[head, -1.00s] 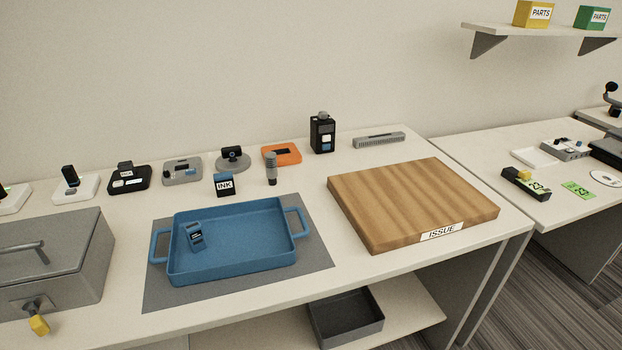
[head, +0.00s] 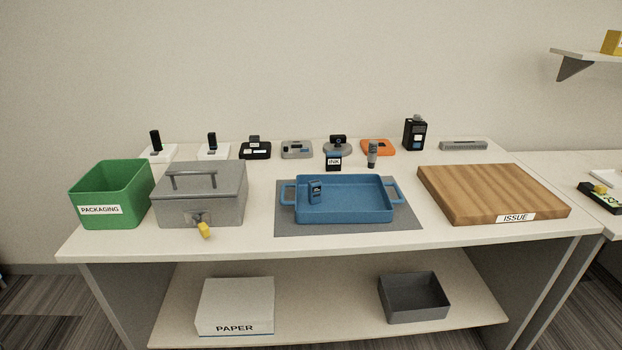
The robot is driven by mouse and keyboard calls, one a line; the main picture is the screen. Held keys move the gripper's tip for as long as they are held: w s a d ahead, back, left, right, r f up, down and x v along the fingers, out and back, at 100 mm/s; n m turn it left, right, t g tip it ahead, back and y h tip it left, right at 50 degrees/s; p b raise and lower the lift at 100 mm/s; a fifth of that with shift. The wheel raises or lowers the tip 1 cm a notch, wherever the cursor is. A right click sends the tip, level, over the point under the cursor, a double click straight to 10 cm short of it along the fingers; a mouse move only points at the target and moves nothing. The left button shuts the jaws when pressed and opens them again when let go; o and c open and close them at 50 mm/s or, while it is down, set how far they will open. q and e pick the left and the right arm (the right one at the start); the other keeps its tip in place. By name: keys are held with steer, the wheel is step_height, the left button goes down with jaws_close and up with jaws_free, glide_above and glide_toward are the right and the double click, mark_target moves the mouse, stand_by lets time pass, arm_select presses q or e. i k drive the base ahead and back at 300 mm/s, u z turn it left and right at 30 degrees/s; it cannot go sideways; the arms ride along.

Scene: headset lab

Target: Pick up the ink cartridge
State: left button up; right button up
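The ink cartridge (head: 333,161) is a small dark block with a blue top and a white INK label. It stands upright on the table behind the blue tray (head: 345,211), just left of a small grey-topped cylindrical item (head: 373,153). Neither of my grippers shows in the head view.
The blue tray sits on a grey mat (head: 290,228) and holds a small dark blue device (head: 315,191). A grey lidded box (head: 215,207) and green packaging bin (head: 90,218) stand left. A wooden ISSUE board (head: 490,185) lies right. Several devices line the back.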

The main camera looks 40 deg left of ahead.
mark_target(333, 158)
steer(key=z, duration=0.05)
steer(key=k, duration=0.2)
steer(key=u, duration=1.2)
